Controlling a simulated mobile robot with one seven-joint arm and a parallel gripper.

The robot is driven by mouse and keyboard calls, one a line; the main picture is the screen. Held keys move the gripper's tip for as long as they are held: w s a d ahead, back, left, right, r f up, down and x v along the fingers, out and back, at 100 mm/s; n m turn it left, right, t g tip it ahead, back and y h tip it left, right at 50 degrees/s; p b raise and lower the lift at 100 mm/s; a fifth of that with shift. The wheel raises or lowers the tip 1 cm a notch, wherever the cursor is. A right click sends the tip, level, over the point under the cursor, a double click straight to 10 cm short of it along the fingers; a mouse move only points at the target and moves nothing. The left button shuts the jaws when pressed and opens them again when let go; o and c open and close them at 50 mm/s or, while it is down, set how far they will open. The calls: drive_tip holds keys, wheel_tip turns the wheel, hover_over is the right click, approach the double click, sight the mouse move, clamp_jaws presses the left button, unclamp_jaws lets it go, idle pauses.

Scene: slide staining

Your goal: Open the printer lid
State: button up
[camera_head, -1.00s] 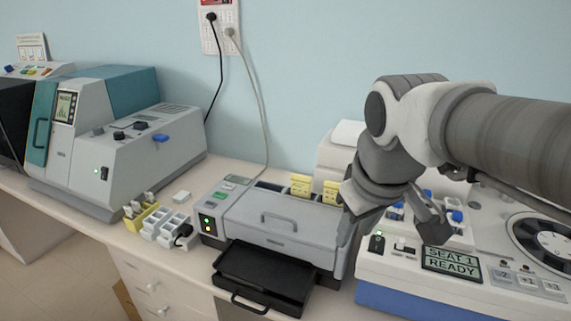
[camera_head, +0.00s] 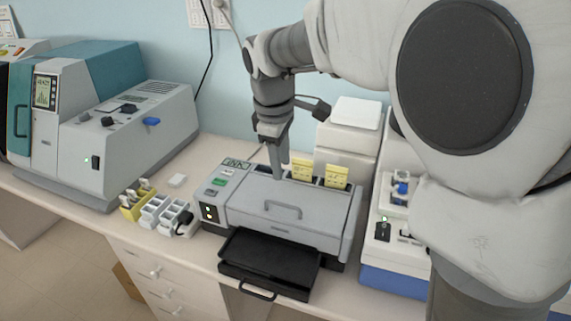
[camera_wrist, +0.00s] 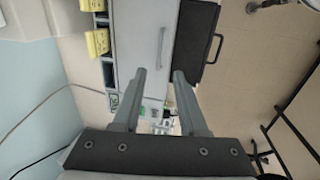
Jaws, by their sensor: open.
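The printer (camera_head: 330,226) is a grey box on the bench in the head view, with a control panel at its left and a black tray pulled out in front. Its lid (camera_head: 245,213) is shut and carries a bar handle (camera_head: 283,209). My gripper (camera_head: 277,175) points down over the back left part of the printer. In the wrist view the two fingers of my gripper (camera_wrist: 160,75) are apart with nothing between them. The lid (camera_wrist: 135,40) and its handle (camera_wrist: 161,48) also show there, past the fingertips. Contact with the printer cannot be told.
Yellow cartridges (camera_head: 336,176) stand in slots behind the lid. The black tray (camera_head: 265,262) juts toward the front edge. Small yellow and white racks (camera_head: 152,210) stand left of the printer. A large grey machine (camera_head: 150,125) is further left; a white device (camera_head: 385,250) is close on the right.

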sight(286, 205)
drive_tip(key=f, duration=0.4)
drive_tip(key=w+f, duration=0.1)
drive_tip(key=f, duration=0.3)
drive_tip(key=w+d+f, duration=0.1)
drive_tip(key=f, duration=0.3)
drive_tip(key=shift+w+f, duration=0.2)
drive_tip(key=shift+f, duration=0.2)
clamp_jaws()
idle(0.7)
